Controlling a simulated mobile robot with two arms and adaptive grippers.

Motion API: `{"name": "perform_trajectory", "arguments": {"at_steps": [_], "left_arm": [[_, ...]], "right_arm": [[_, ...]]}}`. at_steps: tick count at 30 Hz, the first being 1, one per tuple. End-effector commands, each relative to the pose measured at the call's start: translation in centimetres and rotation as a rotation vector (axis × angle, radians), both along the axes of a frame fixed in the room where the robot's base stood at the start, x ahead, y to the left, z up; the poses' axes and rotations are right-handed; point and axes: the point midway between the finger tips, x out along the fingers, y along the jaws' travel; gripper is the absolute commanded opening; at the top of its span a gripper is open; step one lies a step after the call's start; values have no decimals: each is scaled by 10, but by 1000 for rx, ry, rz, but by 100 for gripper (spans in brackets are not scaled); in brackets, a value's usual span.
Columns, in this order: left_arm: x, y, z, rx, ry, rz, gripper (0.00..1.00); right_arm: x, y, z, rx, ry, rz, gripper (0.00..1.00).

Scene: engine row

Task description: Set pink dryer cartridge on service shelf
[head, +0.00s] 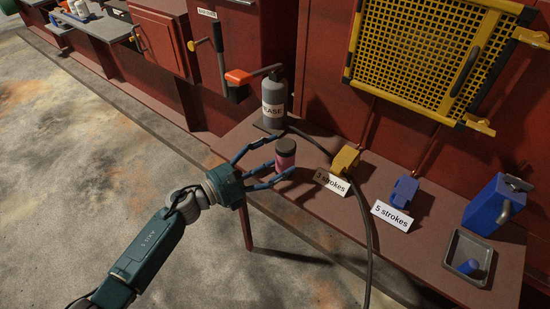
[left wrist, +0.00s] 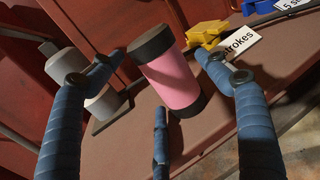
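The pink dryer cartridge (head: 286,160), with dark end caps, is upright over the long red-brown ledge below the red panels. It also shows in the left wrist view (left wrist: 170,78), where its lower end appears to meet the ledge. My left gripper (head: 275,165) has its fingers spread around the cartridge. In the left wrist view, narrow gaps show between the side fingertips (left wrist: 160,62) and the cartridge; a third finger is at its near side. A grey shelf (head: 105,27) holding small cylinders is at upper left; which surface is the service shelf is unclear. My right gripper is not in view.
A grease pump (head: 273,100) with a hose stands behind the cartridge. A yellow block (head: 345,160), a blue block (head: 404,191) and stroke signs are to the right. Further right are a blue can (head: 495,205) and a grey tray (head: 452,262). A yellow mesh guard (head: 425,55) hangs above.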

Motion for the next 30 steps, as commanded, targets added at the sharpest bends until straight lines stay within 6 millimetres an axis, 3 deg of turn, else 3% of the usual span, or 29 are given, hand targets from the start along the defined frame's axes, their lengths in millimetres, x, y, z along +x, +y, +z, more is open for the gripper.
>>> {"name": "perform_trajectory", "arguments": {"at_steps": [11,24,30], "left_arm": [[-5,8,-2,2,1,1,77],[-56,76,-3,2,2,-1,77],[-68,94,-1,1,1,0,77]], "right_arm": [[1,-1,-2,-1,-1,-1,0],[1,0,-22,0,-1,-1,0],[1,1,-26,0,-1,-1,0]]}}
